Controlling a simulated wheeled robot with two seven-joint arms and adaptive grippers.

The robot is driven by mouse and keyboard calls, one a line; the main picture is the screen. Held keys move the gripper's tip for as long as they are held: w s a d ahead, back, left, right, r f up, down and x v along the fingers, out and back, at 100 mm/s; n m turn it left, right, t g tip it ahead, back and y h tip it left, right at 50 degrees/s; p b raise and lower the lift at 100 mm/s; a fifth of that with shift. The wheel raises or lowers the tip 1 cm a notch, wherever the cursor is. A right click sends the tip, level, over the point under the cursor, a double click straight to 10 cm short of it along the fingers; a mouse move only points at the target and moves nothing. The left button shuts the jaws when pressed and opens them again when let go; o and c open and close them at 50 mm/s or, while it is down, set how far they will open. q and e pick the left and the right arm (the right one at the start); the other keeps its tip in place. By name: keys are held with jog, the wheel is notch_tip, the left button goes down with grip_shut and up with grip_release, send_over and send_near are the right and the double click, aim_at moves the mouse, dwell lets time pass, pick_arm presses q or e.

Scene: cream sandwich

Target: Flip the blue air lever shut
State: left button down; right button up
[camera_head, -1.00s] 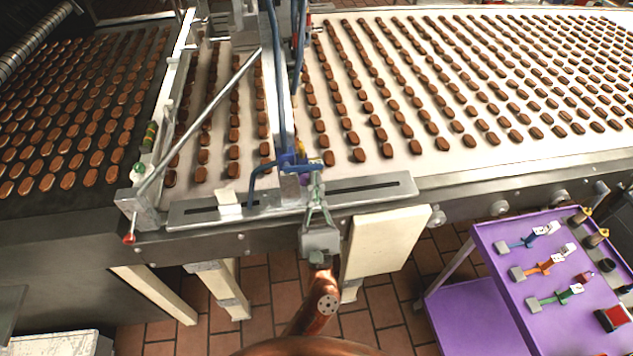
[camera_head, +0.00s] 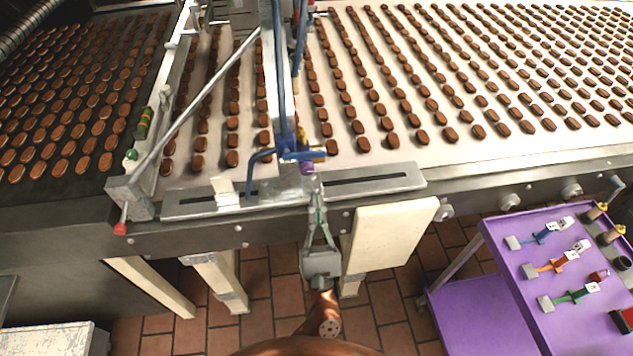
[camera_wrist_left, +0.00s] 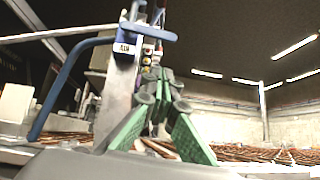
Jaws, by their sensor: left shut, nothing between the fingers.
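The blue air lever (camera_head: 262,155) is a bent blue bar on the metal post above the near edge of the conveyor. Its arm runs left from the post and then bends down. It also shows in the left wrist view (camera_wrist_left: 66,80), beside a small AIR label at its post end. My left gripper (camera_head: 315,185) is shut and empty, just in front of the post and to the right of the lever's bent arm. In the left wrist view its fingertips (camera_wrist_left: 162,84) are together beside the post; I cannot tell whether they touch it. My right gripper is not in view.
A slotted metal plate (camera_head: 385,183) lies along the conveyor's near edge under the post. Rows of brown biscuits cover the belts. A purple trolley (camera_head: 480,305) with tools stands at right.

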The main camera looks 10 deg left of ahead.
pick_arm(q)
jog(key=shift+v, duration=2.35)
